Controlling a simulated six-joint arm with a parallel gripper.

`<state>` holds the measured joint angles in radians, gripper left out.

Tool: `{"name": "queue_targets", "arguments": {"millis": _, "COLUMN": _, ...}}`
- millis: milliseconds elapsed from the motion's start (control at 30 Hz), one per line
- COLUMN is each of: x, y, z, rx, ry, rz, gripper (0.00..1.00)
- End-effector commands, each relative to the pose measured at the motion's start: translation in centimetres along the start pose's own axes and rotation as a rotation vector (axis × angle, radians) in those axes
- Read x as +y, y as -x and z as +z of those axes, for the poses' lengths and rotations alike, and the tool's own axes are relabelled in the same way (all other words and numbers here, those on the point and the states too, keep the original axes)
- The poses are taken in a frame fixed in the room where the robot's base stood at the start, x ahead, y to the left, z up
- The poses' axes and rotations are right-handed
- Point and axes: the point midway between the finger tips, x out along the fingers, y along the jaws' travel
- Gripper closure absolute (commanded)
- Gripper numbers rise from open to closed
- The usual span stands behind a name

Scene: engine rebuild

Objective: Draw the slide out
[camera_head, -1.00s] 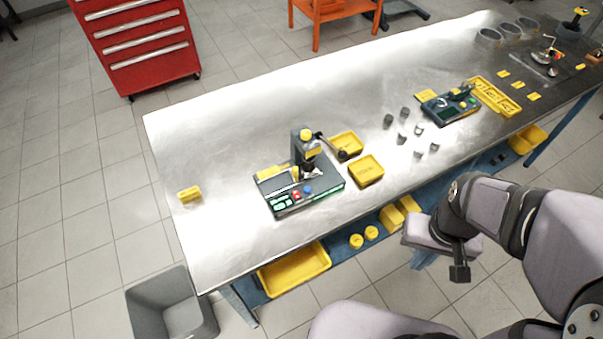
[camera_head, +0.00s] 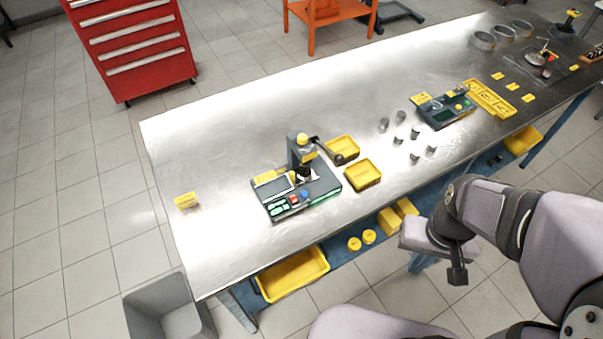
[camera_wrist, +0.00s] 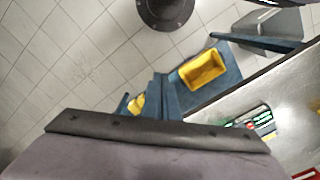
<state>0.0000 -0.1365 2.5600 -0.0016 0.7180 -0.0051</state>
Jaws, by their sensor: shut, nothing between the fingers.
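A dark bench press (camera_head: 301,150) with a yellow cap and a black side lever stands on the left half of the steel bench. Its grey base (camera_head: 322,187) carries a small screen, green keys, and red and blue buttons. I cannot make out a separate slide on it at this size. My gripper (camera_head: 457,275) is shut and empty, pointing down in front of the bench's near edge, apart from the press and to its right. In the wrist view part of the base with the green keys (camera_wrist: 262,124) shows at the right.
Yellow trays (camera_head: 362,173) sit right of the press. Several grey metal parts (camera_head: 415,132) and a second device (camera_head: 444,110) lie further right. A yellow bin (camera_head: 292,274) sits on the lower shelf. A grey waste bin (camera_head: 168,310) stands on the floor. The bench's left part is mostly clear.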

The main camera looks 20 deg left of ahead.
Motion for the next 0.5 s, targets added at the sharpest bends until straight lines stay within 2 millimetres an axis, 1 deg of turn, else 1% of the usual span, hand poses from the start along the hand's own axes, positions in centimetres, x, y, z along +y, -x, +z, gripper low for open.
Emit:
{"name": "queue_targets", "arguments": {"millis": 33, "x": 0.0, "y": 0.0, "z": 0.0, "rx": 0.000, "ry": 0.000, "rz": 0.000, "gripper": 0.88}}
{"name": "queue_targets", "arguments": {"millis": 67, "x": -0.1, "y": -0.1, "z": 0.0, "rx": 0.000, "ry": 0.002, "rz": 0.000, "gripper": 0.81}}
{"name": "queue_targets", "arguments": {"millis": 100, "x": -0.2, "y": -0.1, "z": 0.0, "rx": 0.000, "ry": 0.008, "rz": 0.000, "gripper": 0.79}}
{"name": "queue_targets", "arguments": {"millis": 167, "x": -0.5, "y": -0.4, "z": 0.0, "rx": 0.000, "ry": 0.023, "rz": 0.000, "gripper": 0.79}}
{"name": "queue_targets", "arguments": {"millis": 267, "x": -1.6, "y": -1.2, "z": 0.2, "rx": -0.007, "ry": 0.075, "rz": 0.000, "gripper": 0.79}}
{"name": "queue_targets", "arguments": {"millis": 367, "x": -3.5, "y": -3.1, "z": 1.0, "rx": -0.043, "ry": 0.164, "rz": 0.003, "gripper": 0.79}}
{"name": "queue_targets", "arguments": {"millis": 467, "x": -5.7, "y": -5.8, "z": 2.5, "rx": -0.105, "ry": 0.285, "rz": 0.014, "gripper": 0.79}}
{"name": "queue_targets", "arguments": {"millis": 500, "x": -6.8, "y": -6.9, "z": 2.8, "rx": -0.124, "ry": 0.340, "rz": 0.020, "gripper": 0.79}}
